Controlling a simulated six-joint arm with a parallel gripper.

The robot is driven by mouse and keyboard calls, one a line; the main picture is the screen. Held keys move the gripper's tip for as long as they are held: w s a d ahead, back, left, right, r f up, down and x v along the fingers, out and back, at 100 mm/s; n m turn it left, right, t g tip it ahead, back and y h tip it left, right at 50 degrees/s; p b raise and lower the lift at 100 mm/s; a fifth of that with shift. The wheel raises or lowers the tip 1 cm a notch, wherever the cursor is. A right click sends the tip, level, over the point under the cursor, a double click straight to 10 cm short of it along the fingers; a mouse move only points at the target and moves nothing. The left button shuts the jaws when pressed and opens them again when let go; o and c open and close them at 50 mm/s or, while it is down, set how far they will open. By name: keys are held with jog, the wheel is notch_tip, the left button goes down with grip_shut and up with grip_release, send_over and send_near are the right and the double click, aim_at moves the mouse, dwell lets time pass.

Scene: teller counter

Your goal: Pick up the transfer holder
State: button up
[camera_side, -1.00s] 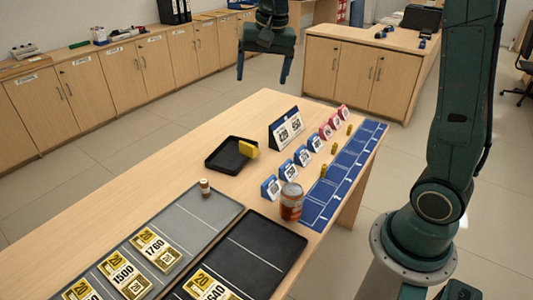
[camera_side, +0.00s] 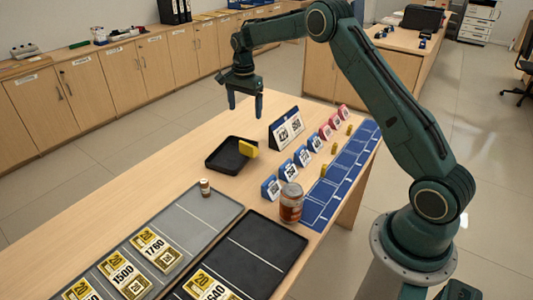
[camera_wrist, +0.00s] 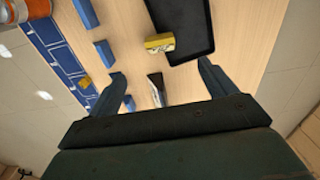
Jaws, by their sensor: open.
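Small tent-shaped holders stand in a row by the blue mat: blue ones (camera_side: 286,169) nearer and red ones (camera_side: 334,124) farther. A larger blue-and-white tent stand (camera_side: 286,128) is behind them. Their lettering is too small to read, so I cannot tell which is the transfer holder. My gripper (camera_side: 245,103) is open and empty, fingers down, in the air beyond the black tray. In the wrist view, the larger stand (camera_wrist: 157,90) shows between the open fingers of my gripper (camera_wrist: 162,72), well below them. Blue holders (camera_wrist: 105,53) show left of it.
A black tray (camera_side: 213,162) with a yellow block (camera_side: 249,148) on its edge lies left of the stand. Yellow pieces stand along the blue mat (camera_side: 325,198).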

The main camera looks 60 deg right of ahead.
aim_at(248, 144)
jog(key=shift+w+d+f, duration=0.15)
jog(key=shift+f, duration=0.25)
jog(key=shift+w+d+f, duration=0.1)
jog(key=shift+d+f, duration=0.05)
jog(key=shift+f, duration=0.2)
jog(key=shift+f, duration=0.1)
jog(key=shift+f, duration=4.2)
jog(key=shift+s+f, duration=0.2)
jog(key=shift+f, duration=2.4)
jog(key=c, duration=1.2)
jog(key=shift+o, duration=0.2)
